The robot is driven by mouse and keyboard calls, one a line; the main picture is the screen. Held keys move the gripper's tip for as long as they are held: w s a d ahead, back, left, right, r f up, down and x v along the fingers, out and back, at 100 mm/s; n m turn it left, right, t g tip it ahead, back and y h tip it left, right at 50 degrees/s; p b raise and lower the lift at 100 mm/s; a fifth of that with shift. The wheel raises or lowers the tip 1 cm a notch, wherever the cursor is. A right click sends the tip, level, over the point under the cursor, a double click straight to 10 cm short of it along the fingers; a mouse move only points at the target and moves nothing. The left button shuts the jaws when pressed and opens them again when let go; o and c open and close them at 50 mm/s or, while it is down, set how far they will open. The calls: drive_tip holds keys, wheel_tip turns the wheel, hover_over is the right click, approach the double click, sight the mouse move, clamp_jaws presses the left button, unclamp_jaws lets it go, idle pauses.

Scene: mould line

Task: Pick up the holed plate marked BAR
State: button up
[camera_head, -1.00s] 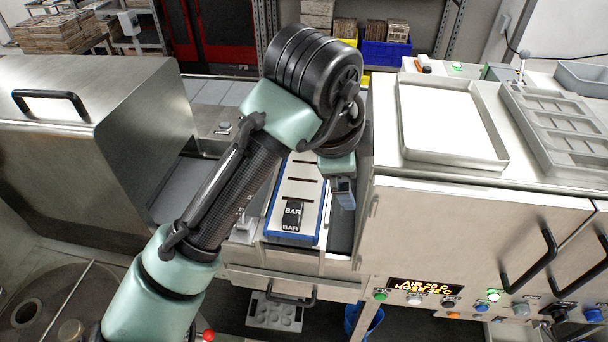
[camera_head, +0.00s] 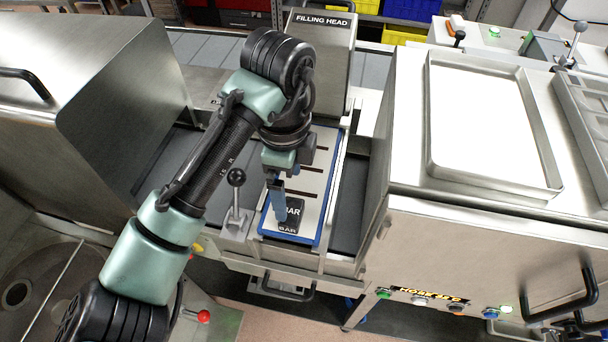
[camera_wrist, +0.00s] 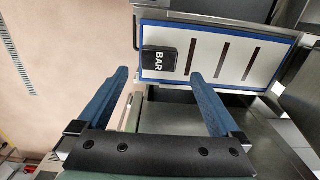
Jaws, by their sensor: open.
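The plate marked BAR (camera_head: 293,208) is a small black block with white lettering. It lies at the near end of a white board with a blue rim (camera_head: 314,200), and holes in it cannot be made out. In the wrist view the plate (camera_wrist: 155,66) shows beyond my fingertips, roughly between their lines. My gripper (camera_head: 277,212) is open, its blue fingers pointing down at the plate's left side and hiding part of it in the head view. The wrist view shows both fingers (camera_wrist: 160,75) wide apart with nothing between them.
The board has several dark slots behind the plate. A lever with a black knob (camera_head: 236,178) stands just left of the board. The filling head (camera_head: 322,50) stands behind it. A steel cabinet with a white tray (camera_head: 490,125) is at the right, and a steel hood (camera_head: 110,85) at the left.

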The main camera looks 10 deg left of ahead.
sight(291, 211)
wheel_tip(291, 211, down, 3)
drive_tip(key=shift+w+r, duration=0.1)
drive_tip(key=shift+w, duration=0.05)
drive_tip(key=f, duration=0.3)
drive_tip(key=shift+s+d+f, duration=0.15)
drive_tip(key=shift+s+d, duration=0.1)
drive_tip(key=shift+s, duration=0.05)
drive_tip(key=shift+w+a+f, duration=0.1)
drive_tip(key=shift+f, duration=0.85)
clamp_jaws()
